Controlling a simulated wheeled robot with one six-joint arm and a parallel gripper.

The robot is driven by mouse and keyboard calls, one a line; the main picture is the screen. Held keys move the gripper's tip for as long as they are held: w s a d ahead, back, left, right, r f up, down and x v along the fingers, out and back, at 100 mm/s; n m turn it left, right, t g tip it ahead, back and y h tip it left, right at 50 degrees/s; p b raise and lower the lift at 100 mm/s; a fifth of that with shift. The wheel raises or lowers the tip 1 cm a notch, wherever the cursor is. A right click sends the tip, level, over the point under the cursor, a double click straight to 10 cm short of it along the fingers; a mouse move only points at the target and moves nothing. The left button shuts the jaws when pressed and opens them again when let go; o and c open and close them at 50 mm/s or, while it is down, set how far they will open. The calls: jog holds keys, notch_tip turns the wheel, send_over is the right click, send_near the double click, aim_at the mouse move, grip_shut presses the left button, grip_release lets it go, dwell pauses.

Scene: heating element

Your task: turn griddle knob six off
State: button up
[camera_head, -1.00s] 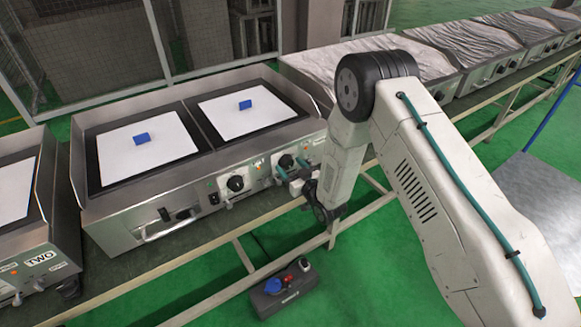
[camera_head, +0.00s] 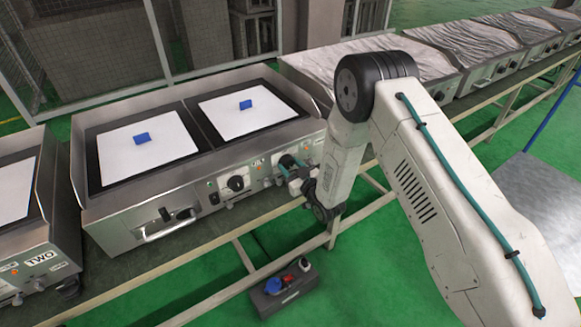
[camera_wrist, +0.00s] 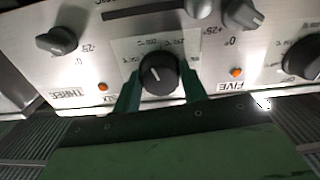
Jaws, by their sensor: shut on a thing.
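My gripper (camera_wrist: 158,90) is shut on a round black knob (camera_wrist: 157,74) in the middle of the wrist view. Its green fingers lie on the knob's left and right sides. A white mark on the knob points up and slightly left in that view.
In the wrist view, grey knobs (camera_wrist: 57,41) and (camera_wrist: 243,15) and a black knob (camera_wrist: 302,58) flank the held one, with upside-down labels THREE (camera_wrist: 66,91) and FIVE (camera_wrist: 230,86). Another knob (camera_head: 236,183) sits left of my gripper in the head view. A dark box (camera_head: 283,290) lies on the floor.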

jog(key=n, duration=0.7)
jog(key=shift+d+n, duration=0.1)
jog(key=shift+n, duration=0.3)
jog(key=n, duration=1.2)
jog(key=shift+r+n, duration=0.1)
jog(key=shift+n, duration=0.2)
jog(key=n, duration=0.3)
jog(key=shift+n, duration=0.3)
jog(key=n, duration=0.4)
jog(key=shift+n, duration=2.1)
